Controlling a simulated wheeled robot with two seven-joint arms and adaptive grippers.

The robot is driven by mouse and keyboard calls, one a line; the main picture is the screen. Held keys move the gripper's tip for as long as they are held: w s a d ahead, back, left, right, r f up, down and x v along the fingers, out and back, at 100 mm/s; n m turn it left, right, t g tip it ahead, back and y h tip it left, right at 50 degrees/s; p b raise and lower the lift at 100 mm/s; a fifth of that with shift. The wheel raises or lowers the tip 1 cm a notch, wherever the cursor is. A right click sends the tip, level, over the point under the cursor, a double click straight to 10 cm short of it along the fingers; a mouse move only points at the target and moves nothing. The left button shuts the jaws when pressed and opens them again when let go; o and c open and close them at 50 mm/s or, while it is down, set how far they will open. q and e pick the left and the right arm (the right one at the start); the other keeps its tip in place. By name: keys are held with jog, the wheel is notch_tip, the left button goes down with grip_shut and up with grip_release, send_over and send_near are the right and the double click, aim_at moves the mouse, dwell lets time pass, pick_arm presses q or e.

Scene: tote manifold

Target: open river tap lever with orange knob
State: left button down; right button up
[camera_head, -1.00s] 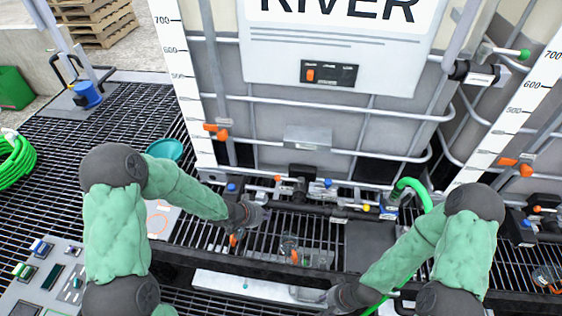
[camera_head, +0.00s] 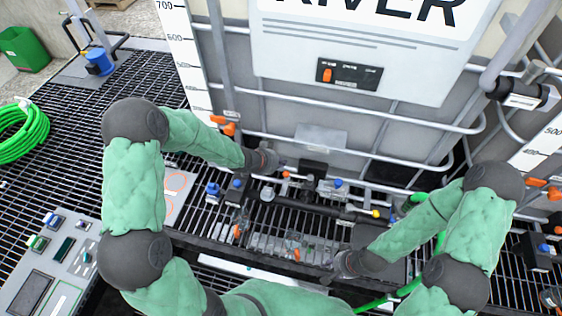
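The tote marked RIVER (camera_head: 410,60) stands at the back, with a row of pipes and valves below it. A small orange knob (camera_head: 286,174) shows at the tote's bottom valve. Other orange knobs (camera_head: 238,231) (camera_head: 297,255) sit lower, over the grating; I cannot tell for certain which belongs to the river tap lever. My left gripper (camera_head: 272,163) is just left of and above the orange knob at the valve; contact cannot be told. My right gripper (camera_head: 336,270) is low, right of the lower orange knobs. The fingers of both are too small and dark to read.
A dark pipe (camera_head: 310,207) with a yellow part (camera_head: 376,213) runs along the tote's foot. A green hose (camera_head: 410,288) passes by my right arm. A control panel (camera_head: 55,265) is at lower left. A coiled green hose (camera_head: 22,135) lies on the grating at left.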

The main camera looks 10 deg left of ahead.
aim_at(298, 177)
pick_arm(q)
jog(key=s+f+x, duration=0.1)
jog(key=x, duration=0.7)
jog(key=shift+w+a+f+b, duration=0.15)
jog(key=shift+a+f+b, duration=0.1)
jog(key=shift+b, duration=0.15)
